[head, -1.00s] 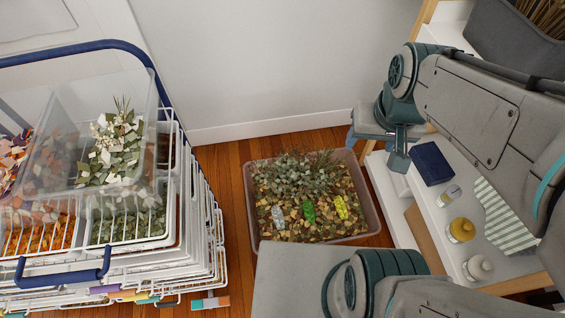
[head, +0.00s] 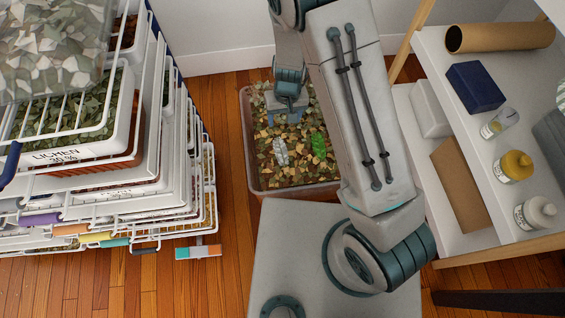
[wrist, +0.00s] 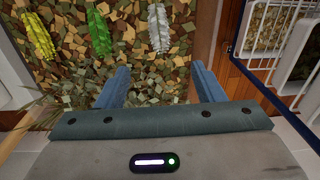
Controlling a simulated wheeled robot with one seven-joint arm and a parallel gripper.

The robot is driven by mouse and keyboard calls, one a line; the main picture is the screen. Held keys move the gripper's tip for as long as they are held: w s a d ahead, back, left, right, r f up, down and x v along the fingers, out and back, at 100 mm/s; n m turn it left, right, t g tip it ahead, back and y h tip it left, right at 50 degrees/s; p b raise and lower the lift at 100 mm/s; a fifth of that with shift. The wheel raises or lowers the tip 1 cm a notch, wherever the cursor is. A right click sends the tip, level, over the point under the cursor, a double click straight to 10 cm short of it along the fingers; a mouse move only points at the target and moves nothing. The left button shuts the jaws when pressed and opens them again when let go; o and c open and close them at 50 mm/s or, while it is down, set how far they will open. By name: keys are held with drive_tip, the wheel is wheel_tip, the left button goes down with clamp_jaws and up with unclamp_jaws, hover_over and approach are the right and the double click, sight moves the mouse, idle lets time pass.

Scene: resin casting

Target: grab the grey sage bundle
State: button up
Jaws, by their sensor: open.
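The grey sage bundle (head: 281,152) lies on tan and green chips in a shallow tub (head: 246,150) on the floor. In the wrist view the grey bundle (wrist: 158,28) is beyond the open fingers, roughly centred between them. A green bundle (head: 319,146) lies to its right in the head view; this green bundle (wrist: 99,32) also shows in the wrist view. A yellow bundle (wrist: 38,37) shows in the wrist view, but my arm hides it in the head view. My gripper (head: 286,117) is open and empty, over the tub; the gripper (wrist: 160,68) is apart from the bundle.
A stack of white wire baskets (head: 190,190) stands left of the tub. A shelf unit (head: 470,150) with a navy box (head: 475,87) and several bottles stands on the right. Bare wooden floor (head: 222,130) separates tub and baskets.

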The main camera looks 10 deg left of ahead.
drive_tip(key=b, duration=0.5)
hover_over(282, 153)
drive_tip(key=shift+h, duration=0.3)
wheel_tip(282, 153, down, 16)
drive_tip(key=shift+w+a+r, duration=0.1)
drive_tip(key=shift+s+f+b, duration=0.2)
drive_tip(key=shift+f+b, duration=1.6)
drive_tip(key=shift+f, duration=0.85)
drive_tip(key=c, duration=1.1)
